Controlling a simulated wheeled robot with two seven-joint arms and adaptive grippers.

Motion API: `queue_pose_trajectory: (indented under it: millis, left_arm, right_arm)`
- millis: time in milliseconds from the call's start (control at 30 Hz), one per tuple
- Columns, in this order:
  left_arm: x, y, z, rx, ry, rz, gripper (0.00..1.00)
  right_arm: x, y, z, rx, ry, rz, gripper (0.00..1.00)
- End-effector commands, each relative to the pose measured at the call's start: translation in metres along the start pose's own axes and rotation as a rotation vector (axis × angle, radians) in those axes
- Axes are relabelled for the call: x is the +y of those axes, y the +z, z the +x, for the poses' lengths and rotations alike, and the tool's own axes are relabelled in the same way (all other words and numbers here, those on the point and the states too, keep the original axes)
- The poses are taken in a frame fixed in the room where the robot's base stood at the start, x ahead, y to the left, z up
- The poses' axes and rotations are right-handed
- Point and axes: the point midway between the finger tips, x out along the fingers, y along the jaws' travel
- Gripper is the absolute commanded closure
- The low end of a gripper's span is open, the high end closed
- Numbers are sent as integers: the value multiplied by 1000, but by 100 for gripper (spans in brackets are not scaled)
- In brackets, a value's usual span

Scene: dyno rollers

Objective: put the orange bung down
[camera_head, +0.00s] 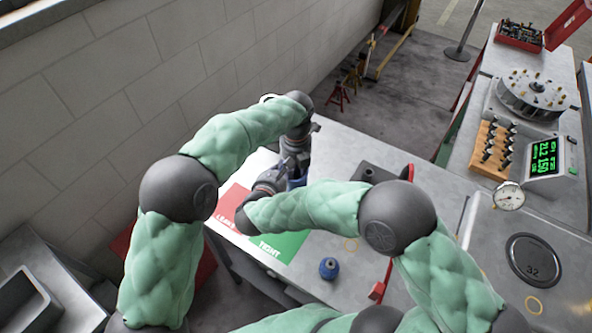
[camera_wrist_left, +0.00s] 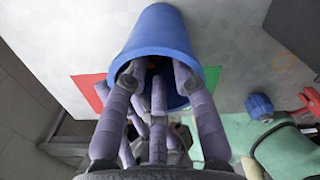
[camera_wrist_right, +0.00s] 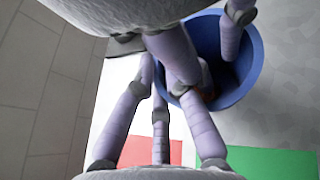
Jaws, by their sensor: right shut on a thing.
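A dark orange-red patch, likely the orange bung (camera_wrist_right: 207,92), shows deep in the mouth of a blue cup-shaped part (camera_wrist_right: 252,75); fingers hide most of it. The blue part also fills the upper middle of the left wrist view (camera_wrist_left: 160,28). My left gripper (camera_wrist_left: 158,75) has its fingertips at the mouth of the blue part; its grip is unclear. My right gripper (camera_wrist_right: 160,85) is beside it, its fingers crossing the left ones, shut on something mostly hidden. In the head view both grippers meet above the red panel (camera_head: 232,207) and green panel (camera_head: 283,245).
A small blue fitting (camera_head: 329,268) stands on the table near the front. A dark block (camera_head: 372,174) and red-handled tools lie to the right. A dial gauge (camera_head: 508,196), a green-lit display (camera_head: 546,156) and a wooden rack (camera_head: 490,150) stand on the right bench. A wall runs along the left.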

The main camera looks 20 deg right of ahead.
Motion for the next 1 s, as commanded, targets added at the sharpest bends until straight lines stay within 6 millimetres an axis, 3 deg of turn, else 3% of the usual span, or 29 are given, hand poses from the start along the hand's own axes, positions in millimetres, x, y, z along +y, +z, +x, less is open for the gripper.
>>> queue_pose_trajectory:
  millis: [500,700,1000]
  left_arm:
    - [-1,1,-99,-5,-2,0,68]
    - [0,0,-119,-3,-1,0,68]
    - [0,0,-123,-1,-1,0,68]
  right_arm:
    - [0,-4,0,6,1,-4,100]
    - [0,-4,0,6,1,-4,100]
    - [0,-4,0,6,1,-4,100]
